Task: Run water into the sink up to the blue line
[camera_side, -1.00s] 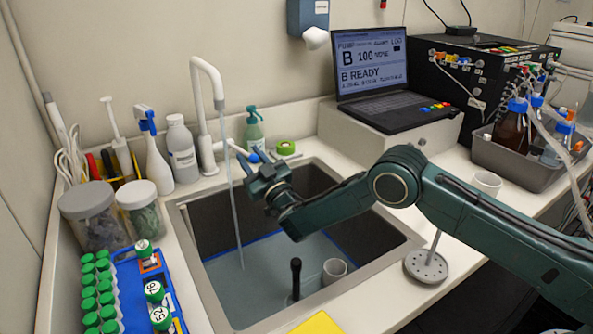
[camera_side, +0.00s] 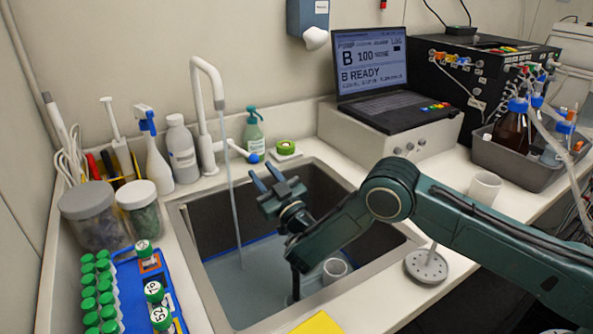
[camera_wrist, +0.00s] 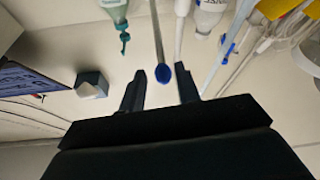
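The white tap (camera_side: 203,115) at the back of the sink (camera_side: 190,240) runs a thin stream of water (camera_side: 231,205). Water (camera_side: 245,285) covers the sink floor, its surface close to the blue line (camera_side: 216,251) on the walls; I cannot tell if it exactly meets it. The tap lever, ending in a blue knob (camera_side: 253,158), points right. My gripper (camera_side: 267,179) is open and empty above the sink, just in front of the knob and apart from it. In the wrist view the blue knob (camera_wrist: 164,74) appears between the spread fingers, beyond them.
A cup (camera_side: 334,270) and a dark upright rod, partly hidden by my arm, stand in the sink. Jars (camera_side: 95,215) and a blue rack of green-capped tubes (camera_side: 130,290) stand left.

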